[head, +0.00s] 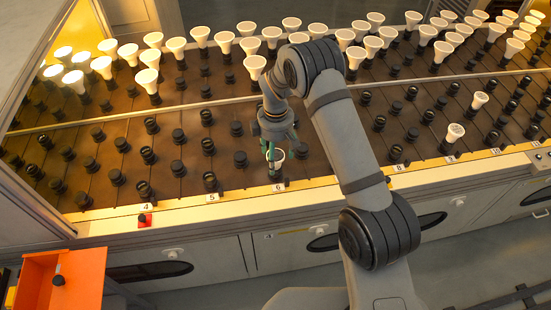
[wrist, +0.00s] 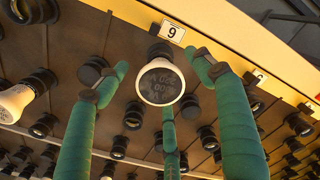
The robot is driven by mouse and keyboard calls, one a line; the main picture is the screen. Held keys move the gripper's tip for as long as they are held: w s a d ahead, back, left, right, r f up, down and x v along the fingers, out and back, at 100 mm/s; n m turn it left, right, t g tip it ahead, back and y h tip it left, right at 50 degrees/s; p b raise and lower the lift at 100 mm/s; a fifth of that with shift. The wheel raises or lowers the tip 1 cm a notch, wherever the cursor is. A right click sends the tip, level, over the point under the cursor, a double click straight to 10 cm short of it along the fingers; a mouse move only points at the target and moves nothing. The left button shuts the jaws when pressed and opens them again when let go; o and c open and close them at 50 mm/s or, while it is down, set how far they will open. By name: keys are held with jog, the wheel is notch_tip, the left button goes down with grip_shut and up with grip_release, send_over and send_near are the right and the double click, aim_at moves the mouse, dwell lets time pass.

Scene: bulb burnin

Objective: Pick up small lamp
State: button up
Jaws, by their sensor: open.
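A small lamp (wrist: 161,84) with a white rim and a grey printed face stands in a black socket by the yellow front edge in the wrist view. In the head view this lamp (head: 276,155) shows beneath my gripper, close to the label 6. My gripper (head: 272,148) points down over it. In the wrist view the green fingers of my gripper (wrist: 160,72) are spread around the lamp, with visible gaps between them and its rim. The lamp's body and socket are mostly hidden behind its face.
Two other lamps (head: 455,133) (head: 480,99) stand in the front section at right. Many lit lamps (head: 200,36) fill the back rows. Black sockets (head: 150,124) crowd the rack around my gripper. An orange bin (head: 88,275) stands at front left, and a red item (head: 145,219) sits on the edge.

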jog(key=c, duration=0.3)
jog(key=c, duration=1)
